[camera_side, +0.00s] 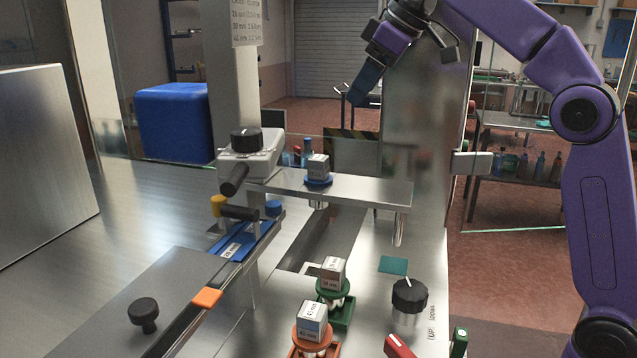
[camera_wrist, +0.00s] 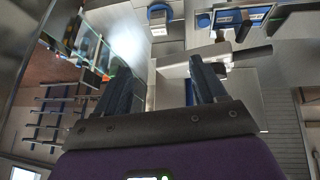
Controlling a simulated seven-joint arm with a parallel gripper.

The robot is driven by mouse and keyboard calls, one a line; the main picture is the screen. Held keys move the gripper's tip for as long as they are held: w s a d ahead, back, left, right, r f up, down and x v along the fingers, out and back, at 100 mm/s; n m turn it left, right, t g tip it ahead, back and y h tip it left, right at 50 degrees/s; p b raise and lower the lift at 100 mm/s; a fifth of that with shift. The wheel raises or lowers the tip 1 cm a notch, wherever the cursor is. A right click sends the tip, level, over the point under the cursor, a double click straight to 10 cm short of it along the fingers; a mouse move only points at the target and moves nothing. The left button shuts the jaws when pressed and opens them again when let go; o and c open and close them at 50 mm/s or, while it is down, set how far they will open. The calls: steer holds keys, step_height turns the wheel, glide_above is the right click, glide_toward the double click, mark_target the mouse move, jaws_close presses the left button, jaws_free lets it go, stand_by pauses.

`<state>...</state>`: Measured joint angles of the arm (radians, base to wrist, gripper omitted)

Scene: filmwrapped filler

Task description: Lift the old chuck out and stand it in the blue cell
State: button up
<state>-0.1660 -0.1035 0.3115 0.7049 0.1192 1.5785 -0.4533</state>
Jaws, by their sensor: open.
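The old chuck, a grey block with a printed label and a blue collar (camera_side: 318,172), sits upright on a metal arm (camera_side: 375,191) in the side view. A grey block with a blue collar also shows at the top of the wrist view (camera_wrist: 159,22). My gripper (camera_side: 357,98) hangs high behind and above the metal arm, well apart from the chuck. In the wrist view its two fingers (camera_wrist: 160,80) are spread with nothing held between them. I cannot make out a blue cell with certainty; a blue labelled piece (camera_side: 243,243) lies along the rail at left.
Two more labelled blocks stand in a green cell (camera_side: 344,317) and an orange cell (camera_side: 303,351) at front. A teal pad (camera_side: 393,265) and a black knob (camera_side: 409,295) lie to their right. A clamp with black handles (camera_side: 248,160) stands left of the chuck.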

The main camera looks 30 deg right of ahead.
glide_above(320, 158)
steer(key=s+d, duration=0.2)
step_height(320, 158, down, 10)
steer(key=shift+s+x, duration=0.15)
steer(key=shift+x, duration=1.15)
steer(key=shift+s+x, duration=0.15)
steer(key=shift+x, duration=1.2)
steer(key=shift+a+f, duration=0.1)
steer(key=shift+a, duration=0.1)
jaws_close()
